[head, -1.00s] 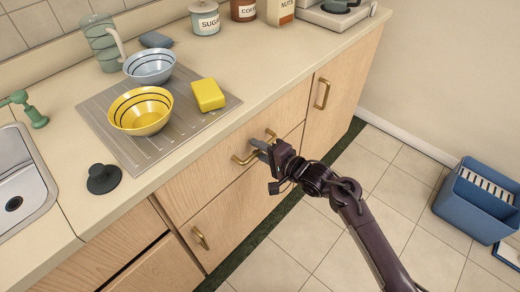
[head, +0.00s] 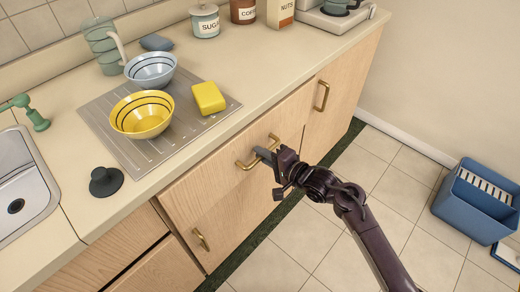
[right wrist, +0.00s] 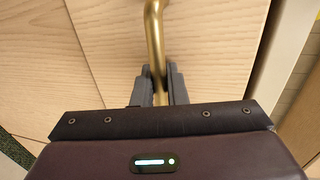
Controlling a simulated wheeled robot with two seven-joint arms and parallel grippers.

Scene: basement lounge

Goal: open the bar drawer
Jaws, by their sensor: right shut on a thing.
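The bar drawer (head: 215,185) is the light wood front under the counter edge, with a brass bar handle (head: 243,165). Its front appears to stand slightly out from the cabinet. My right gripper (head: 262,153) reaches it from the right and is shut on the handle. In the right wrist view the two grey fingers (right wrist: 158,88) close around the brass handle (right wrist: 153,35), with the wood front behind. My left gripper is in neither view.
The counter holds a yellow bowl (head: 142,117), a blue bowl (head: 150,71), a yellow sponge (head: 209,98) and a black stopper (head: 106,181). A cabinet door (head: 335,100) is to the right.

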